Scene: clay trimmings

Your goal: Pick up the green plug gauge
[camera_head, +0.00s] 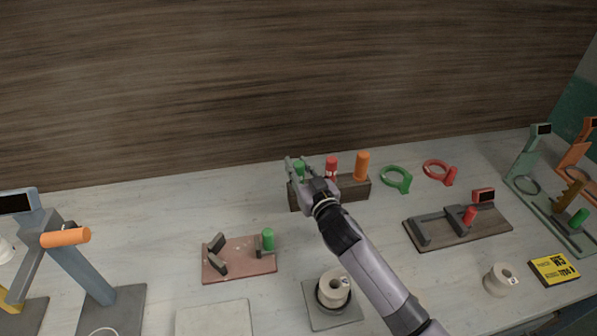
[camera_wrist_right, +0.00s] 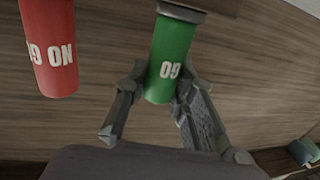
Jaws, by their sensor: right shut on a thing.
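The green plug gauge (camera_wrist_right: 171,62), a cylinder with white lettering, sits between the fingers of my right gripper (camera_wrist_right: 160,100) in the right wrist view. The right gripper is shut on it. In the head view the right gripper (camera_head: 297,172) is at the left end of a dark wooden block (camera_head: 345,190), and the green gauge (camera_head: 299,167) is partly hidden by the fingers. I cannot tell whether the gauge is clear of the block. My left gripper is not in view.
A red plug gauge (camera_head: 331,168) and an orange one (camera_head: 362,165) stand in the block close to the right. Green (camera_head: 397,180) and red (camera_head: 437,168) ring gauges lie further right. A reddish plate fixture (camera_head: 240,262) and a spool (camera_head: 333,287) stand nearer.

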